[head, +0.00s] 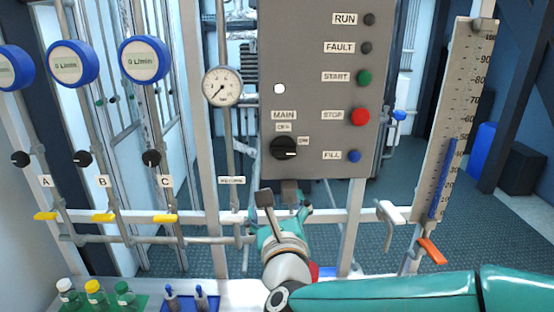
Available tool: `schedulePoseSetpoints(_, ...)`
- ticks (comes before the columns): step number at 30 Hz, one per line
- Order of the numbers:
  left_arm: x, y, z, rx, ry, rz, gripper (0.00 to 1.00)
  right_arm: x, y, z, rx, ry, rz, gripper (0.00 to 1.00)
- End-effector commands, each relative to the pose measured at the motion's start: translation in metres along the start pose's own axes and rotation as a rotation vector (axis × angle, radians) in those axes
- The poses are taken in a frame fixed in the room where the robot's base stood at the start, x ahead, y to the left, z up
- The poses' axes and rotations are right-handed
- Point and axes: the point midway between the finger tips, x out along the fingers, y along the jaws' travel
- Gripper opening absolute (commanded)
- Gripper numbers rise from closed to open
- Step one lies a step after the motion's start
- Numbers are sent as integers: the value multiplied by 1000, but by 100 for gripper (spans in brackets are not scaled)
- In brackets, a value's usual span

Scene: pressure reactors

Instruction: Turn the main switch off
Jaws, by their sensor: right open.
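The main switch (284,148) is a round black knob low on the left of the grey control panel (310,60). The label MAIN stands above it, with a small OFF label above the knob and ON to its right. Its pale mark points right, toward ON. My right gripper (285,205), on the teal arm from the right, is below the switch and the panel's lower edge in the picture. Its fingers are spread and empty, apart from the switch. My left gripper is out of view.
A STOP button (360,117), a START button (363,77) and a FILL button (354,156) sit right of the switch. A pressure gauge (222,86) is left of the panel. A level gauge (455,120) stands right. Bottles (96,292) stand at lower left.

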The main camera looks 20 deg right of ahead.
Motion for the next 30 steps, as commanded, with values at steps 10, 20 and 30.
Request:
schedulePoseSetpoints(10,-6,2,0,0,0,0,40,-11,-34,42,342,-43,-81,85)
schedulePoseSetpoints(20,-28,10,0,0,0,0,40,50,-40,45,336,-40,-82,85)
schedulePoseSetpoints(30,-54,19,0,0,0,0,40,118,-45,46,335,-42,-78,85)
